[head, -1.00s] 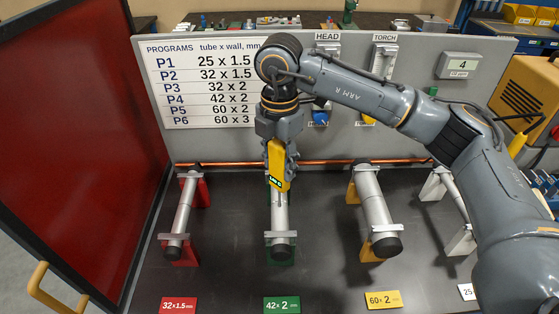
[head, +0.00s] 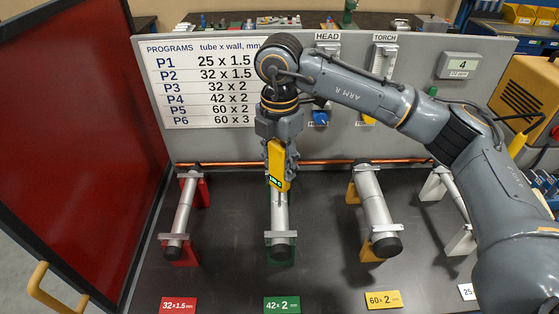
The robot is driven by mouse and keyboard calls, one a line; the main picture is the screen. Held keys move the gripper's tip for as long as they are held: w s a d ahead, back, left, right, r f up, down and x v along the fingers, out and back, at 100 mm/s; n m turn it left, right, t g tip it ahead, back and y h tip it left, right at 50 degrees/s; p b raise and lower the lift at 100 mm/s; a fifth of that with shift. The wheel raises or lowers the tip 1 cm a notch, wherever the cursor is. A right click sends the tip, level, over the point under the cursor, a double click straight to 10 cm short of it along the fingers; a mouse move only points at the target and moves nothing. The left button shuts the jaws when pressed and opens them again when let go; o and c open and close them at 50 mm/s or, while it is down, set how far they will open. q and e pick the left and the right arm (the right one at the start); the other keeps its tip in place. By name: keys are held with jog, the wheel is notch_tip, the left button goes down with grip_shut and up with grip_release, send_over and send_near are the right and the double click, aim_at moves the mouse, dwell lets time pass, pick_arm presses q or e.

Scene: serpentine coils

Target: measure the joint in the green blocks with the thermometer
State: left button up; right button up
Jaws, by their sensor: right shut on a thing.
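The yellow thermometer (head: 277,163) with a small lit green display is in my right gripper (head: 279,150), which is shut on it. It points down over the tube (head: 280,219) in the green blocks (head: 281,257), near the middle of the tube. The thermometer's lower end is at or just above the tube; I cannot tell if it touches. The joint is hidden or too small to make out behind the thermometer. A green label (head: 282,306) reading 42x2 mm lies in front. My left gripper is not in view.
A copper pipe (head: 325,162) runs along the back panel (head: 215,140). A red screen (head: 75,130) closes the left side.

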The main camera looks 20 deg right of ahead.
aim_at(280, 144)
jog(key=shift+r, duration=0.15)
jog(key=shift+r+p, duration=1.5)
jog(key=shift+r, duration=1.4)
jog(key=shift+f, duration=0.1)
